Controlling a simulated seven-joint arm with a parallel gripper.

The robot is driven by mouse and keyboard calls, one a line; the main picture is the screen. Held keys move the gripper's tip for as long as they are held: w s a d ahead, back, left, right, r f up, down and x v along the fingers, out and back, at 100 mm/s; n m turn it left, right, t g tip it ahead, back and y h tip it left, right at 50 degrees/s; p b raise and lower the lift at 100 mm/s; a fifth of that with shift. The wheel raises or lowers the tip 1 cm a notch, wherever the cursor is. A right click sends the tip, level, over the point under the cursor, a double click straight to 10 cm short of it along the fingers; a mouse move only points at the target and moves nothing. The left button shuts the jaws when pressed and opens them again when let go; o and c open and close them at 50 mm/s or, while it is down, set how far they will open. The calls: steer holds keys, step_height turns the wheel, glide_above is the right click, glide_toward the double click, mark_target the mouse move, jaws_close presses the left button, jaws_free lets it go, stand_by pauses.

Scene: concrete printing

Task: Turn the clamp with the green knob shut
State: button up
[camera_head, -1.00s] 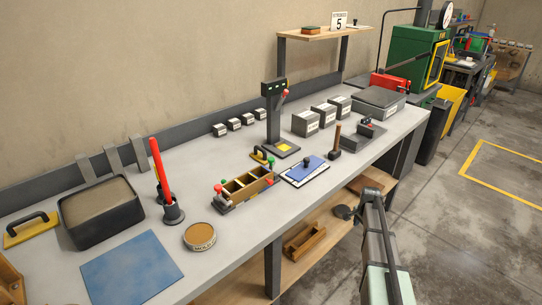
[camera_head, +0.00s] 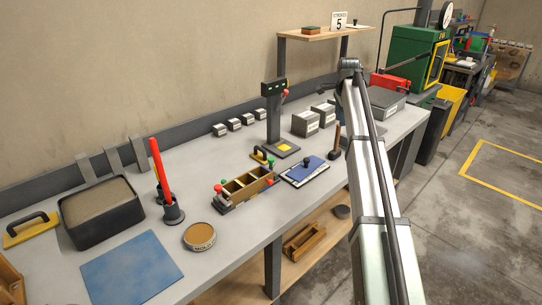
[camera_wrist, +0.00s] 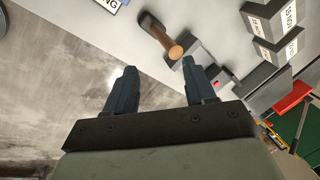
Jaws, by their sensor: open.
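A wooden mould (camera_head: 247,186) with several compartments stands on the grey bench in the head view. Small green knobs and red knobs show at its ends. One green knob (camera_head: 224,182) is at its left end and another (camera_head: 271,159) is near its far right corner. Whether either clamp is open or shut is too small to tell. My gripper (camera_wrist: 157,85) is open and empty in the wrist view, with its fingers wide apart. The mould is not in the wrist view. In the head view my arm reaches up at the right, away from the mould, and my gripper cannot be made out.
A wooden-handled mallet (camera_wrist: 160,35) and grey cubes (camera_wrist: 272,30) are beyond my fingers. A blue float (camera_head: 305,169) lies right of the mould; a black stand (camera_head: 275,120) rises behind it. A round tin (camera_head: 199,236) and blue sheet (camera_head: 130,269) are to its left.

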steer(key=s+a+r+n+g, duration=0.1)
steer(key=s+a+r, duration=0.2)
steer(key=a, duration=0.8)
steer(key=n+g, duration=0.2)
steer(key=n, duration=0.2)
glide_above(271, 158)
step_height(271, 158, down, 2)
steer(key=shift+y, duration=0.3)
step_height(271, 158, down, 13)
steer(key=shift+s+r, duration=0.1)
steer(key=shift+r, duration=0.1)
jaws_close()
